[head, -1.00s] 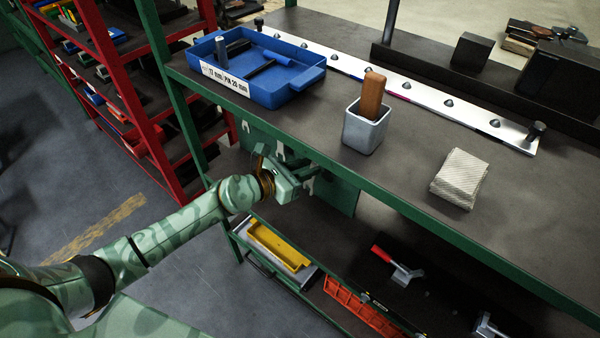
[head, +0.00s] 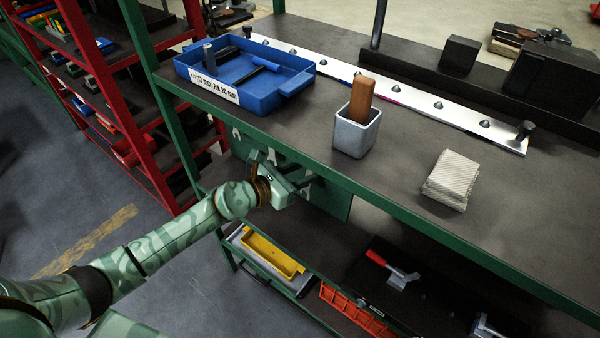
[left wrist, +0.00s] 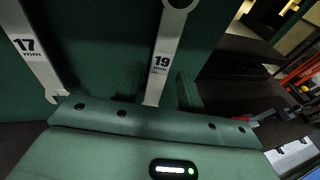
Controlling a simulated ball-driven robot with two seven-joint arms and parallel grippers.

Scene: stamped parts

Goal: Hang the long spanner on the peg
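A green panel (head: 330,197) hangs below the front edge of the bench. In the left wrist view, a grey spanner labelled 19 mm (left wrist: 161,63) hangs down the panel, and one labelled 17 mm (left wrist: 35,60) hangs to its left. The frames do not show which is the long one. My left gripper (head: 301,180) is at the panel. In the left wrist view its two fingers (left wrist: 160,90) stand apart, one on each side of the 19 mm spanner's shank; I see no clear grip on it. The spanners' upper ends are cut off. My right gripper is out of view.
The bench (head: 400,180) carries a blue tray (head: 262,98), a grey holder with a brown block (head: 357,134), a folded cloth (head: 452,178) and a white strip with several pegs (head: 400,92). A lower shelf holds a yellow tray (head: 270,256). A red rack (head: 120,100) stands left.

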